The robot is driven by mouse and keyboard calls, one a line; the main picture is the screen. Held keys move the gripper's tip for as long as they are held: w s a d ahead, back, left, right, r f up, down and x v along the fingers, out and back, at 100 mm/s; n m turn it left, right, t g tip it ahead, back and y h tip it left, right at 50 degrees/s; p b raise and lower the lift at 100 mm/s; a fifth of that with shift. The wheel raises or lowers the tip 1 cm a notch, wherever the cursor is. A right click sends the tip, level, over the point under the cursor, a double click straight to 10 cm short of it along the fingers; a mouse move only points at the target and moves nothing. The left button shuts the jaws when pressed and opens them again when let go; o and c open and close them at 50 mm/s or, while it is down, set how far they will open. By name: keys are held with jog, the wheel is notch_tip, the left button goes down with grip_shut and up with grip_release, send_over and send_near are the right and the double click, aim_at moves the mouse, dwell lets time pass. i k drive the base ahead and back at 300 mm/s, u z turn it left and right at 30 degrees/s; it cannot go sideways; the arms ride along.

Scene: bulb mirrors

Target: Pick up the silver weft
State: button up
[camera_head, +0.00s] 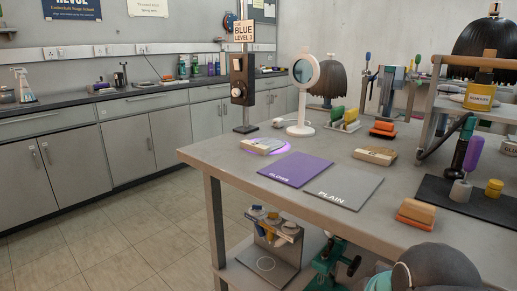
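A pale, flat bundle (262,145) lies near the table's far left edge, with a purple glow on the tabletop around it. A purple mat (296,168) with unclear lettering and a grey mat marked PLAIN (343,187) lie side by side, both bare. My gripper is not in view.
The grey table (235,166) holds a round white mirror (305,72), a dark wig (328,80), orange blocks (416,213), and a shelf frame and black mat at right. A lamp post marked BLUE (243,70) stands behind. Floor (120,245) is clear at left.

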aim_at(265, 146)
jog(key=u, duration=2.1)
jog(key=i, duration=3.75)
jog(key=z, duration=3.5)
